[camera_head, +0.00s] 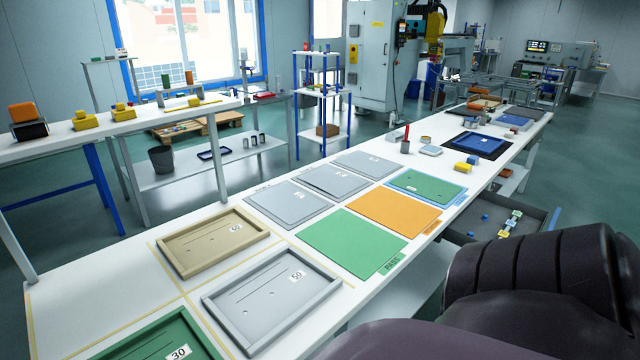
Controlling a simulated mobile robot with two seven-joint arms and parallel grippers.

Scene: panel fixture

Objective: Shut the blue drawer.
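An open drawer (478,206) sticks out from under the right side of the long white table. Its inside is dark grey, and a blue strip (554,218) shows at its outer right end. Several small blue, yellow and green pieces (509,223) lie in it. My dark arm links at the lower right hide its near part. Neither of my grippers shows in this view, so I cannot see where they are relative to the drawer.
The white table (100,300) carries a tan tray (215,243), a grey tray (270,298), a green mat (350,240) and an orange mat (393,211). Yellow and blue blocks (463,168) stand near its edge above the drawer. Floor is clear right of the drawer.

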